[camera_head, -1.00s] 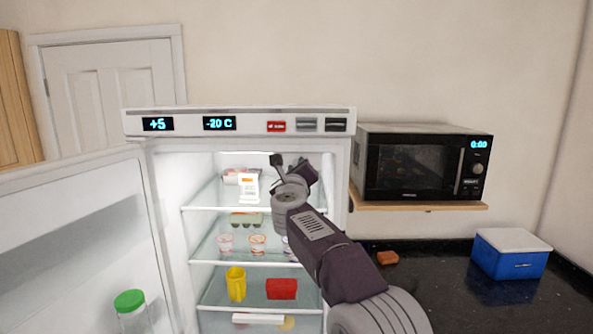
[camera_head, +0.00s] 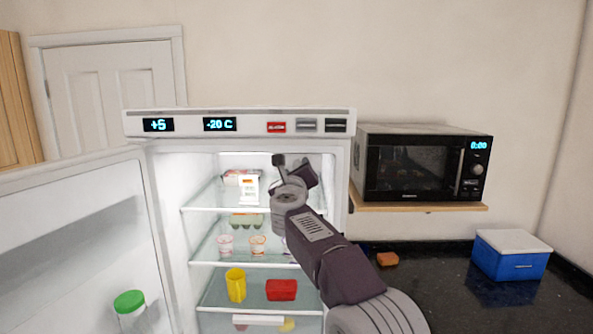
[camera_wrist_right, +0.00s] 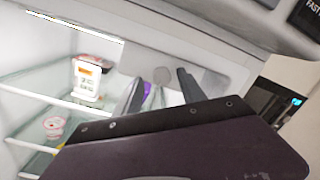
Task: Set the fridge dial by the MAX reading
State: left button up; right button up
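The fridge (camera_head: 170,190) stands open, with lit glass shelves. Its top panel (camera_head: 258,124) carries a blue display that looks like +5 or +6 and another reading -20 C. A white upright card or gauge (camera_head: 249,188) with an orange patch stands on the top shelf; it also shows in the right wrist view (camera_wrist_right: 88,80), its text too small to read. My left gripper is not in view.
The open fridge door (camera_head: 75,235) fills the left. Lower shelves hold cups (camera_head: 258,245), a yellow mug (camera_head: 236,285) and a red container (camera_head: 281,290). A microwave (camera_head: 420,165) sits on a shelf at right, above a dark counter with a blue cooler (camera_head: 510,262).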

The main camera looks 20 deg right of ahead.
jog(key=shift+r, duration=0.1)
jog(key=b+v, duration=0.4)
jog(key=v, duration=0.5)
jog(key=shift+b, duration=0.35)
